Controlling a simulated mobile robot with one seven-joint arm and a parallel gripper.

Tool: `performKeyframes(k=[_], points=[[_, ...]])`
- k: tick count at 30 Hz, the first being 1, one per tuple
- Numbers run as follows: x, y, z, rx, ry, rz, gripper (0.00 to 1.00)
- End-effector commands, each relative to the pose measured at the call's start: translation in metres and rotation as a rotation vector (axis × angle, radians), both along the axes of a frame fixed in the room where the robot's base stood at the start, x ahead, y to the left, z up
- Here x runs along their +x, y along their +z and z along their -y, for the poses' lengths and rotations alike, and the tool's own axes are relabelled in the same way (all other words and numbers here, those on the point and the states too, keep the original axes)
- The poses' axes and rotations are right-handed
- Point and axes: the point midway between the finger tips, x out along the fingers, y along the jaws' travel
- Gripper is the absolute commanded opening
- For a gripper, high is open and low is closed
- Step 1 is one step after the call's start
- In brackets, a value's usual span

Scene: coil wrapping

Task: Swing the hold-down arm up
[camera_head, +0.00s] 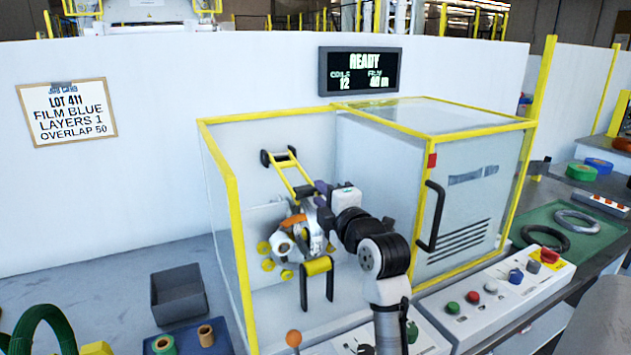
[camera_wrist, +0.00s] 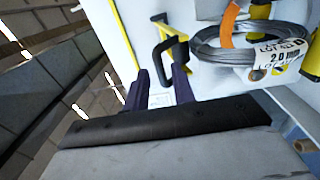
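A yellow-barred frame with black ends, apparently the hold-down arm (camera_head: 285,170), slants up and left above the coil in the head view. In the wrist view a black handle-like part with yellow bars (camera_wrist: 165,52), which seems to be the same arm, lies just beyond my fingertips. The grey wire coil (camera_wrist: 215,52), with an orange band and a white label, sits beside it. My gripper (camera_wrist: 161,72) is open, its dark purple fingers apart with nothing clearly held. In the head view my gripper (camera_head: 319,200) is right of the frame; my wrist partly hides the coil.
A yellow-edged guard (camera_head: 232,205) and a clear-panelled cabinet (camera_head: 470,185) flank the work space. A black U-shaped part with a yellow roller (camera_head: 318,267) stands below the coil. A button panel (camera_head: 500,295) is at the right front. A grey bin (camera_head: 178,295) stands left. The display reads READY.

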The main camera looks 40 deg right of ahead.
Motion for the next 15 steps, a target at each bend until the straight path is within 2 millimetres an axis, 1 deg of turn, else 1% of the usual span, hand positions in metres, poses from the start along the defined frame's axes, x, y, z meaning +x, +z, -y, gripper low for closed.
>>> performKeyframes(k=[1,3,6,10,15], points=[[0.009,0.003,0.002,0.001,0.001,-0.002,0.26],[0.018,0.003,0.004,0.000,0.002,-0.001,0.26],[0.028,0.003,0.006,-0.001,0.001,0.000,0.26],[0.033,0.002,0.008,-0.001,0.000,0.000,0.26],[0.034,0.001,0.008,-0.001,0.000,0.001,0.26]])
